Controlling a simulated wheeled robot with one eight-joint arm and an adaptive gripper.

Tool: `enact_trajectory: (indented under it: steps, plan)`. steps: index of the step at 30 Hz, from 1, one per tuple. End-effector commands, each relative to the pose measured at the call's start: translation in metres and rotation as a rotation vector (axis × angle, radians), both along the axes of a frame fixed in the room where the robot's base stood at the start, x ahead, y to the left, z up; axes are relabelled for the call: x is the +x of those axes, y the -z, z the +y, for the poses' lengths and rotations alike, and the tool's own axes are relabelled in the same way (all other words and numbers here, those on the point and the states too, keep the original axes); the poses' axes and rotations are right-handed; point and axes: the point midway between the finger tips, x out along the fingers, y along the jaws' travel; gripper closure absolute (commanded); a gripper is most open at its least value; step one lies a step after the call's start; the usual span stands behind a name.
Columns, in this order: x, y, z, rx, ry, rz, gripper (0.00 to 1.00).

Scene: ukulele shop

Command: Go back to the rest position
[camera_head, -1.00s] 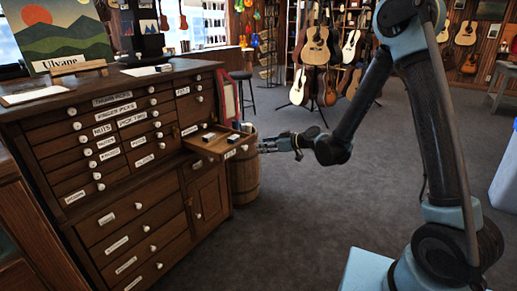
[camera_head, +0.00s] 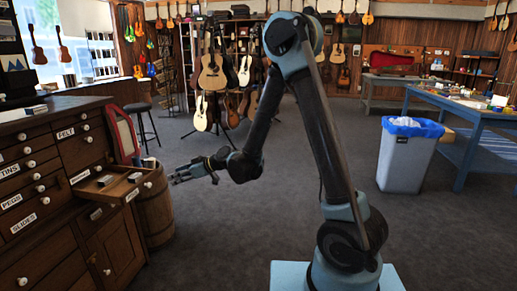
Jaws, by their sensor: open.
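My gripper (camera_head: 178,176) is at the end of my bent arm, in the middle left of the head view. It points left and hangs in the air near the open drawer (camera_head: 117,192) of the dark wooden cabinet (camera_head: 58,230). A gap shows between the gripper and the drawer front, and the gripper appears empty. Its fingers are small in the view. The open drawer holds a small dark-and-white item (camera_head: 105,180) and another small item by its front.
A wooden barrel (camera_head: 155,212) stands beside the cabinet, and a stool (camera_head: 143,125) is behind. Guitars (camera_head: 212,72) stand at the back. A grey bin with a blue liner (camera_head: 405,160) and a blue table (camera_head: 470,115) are at right. The carpet between is clear.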

Motion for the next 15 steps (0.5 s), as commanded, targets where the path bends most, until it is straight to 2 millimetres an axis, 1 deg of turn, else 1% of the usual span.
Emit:
enact_trajectory:
  steps: [1,7,14,15]
  plan:
    - [0.005,-0.006,-0.012,-0.013,0.016,0.008,0.58]
    - [0.020,-0.027,-0.068,-0.086,0.088,0.059,0.58]
    - [0.028,-0.046,-0.137,-0.171,0.184,0.126,0.58]
    - [0.029,-0.049,-0.150,-0.187,0.202,0.138,0.58]
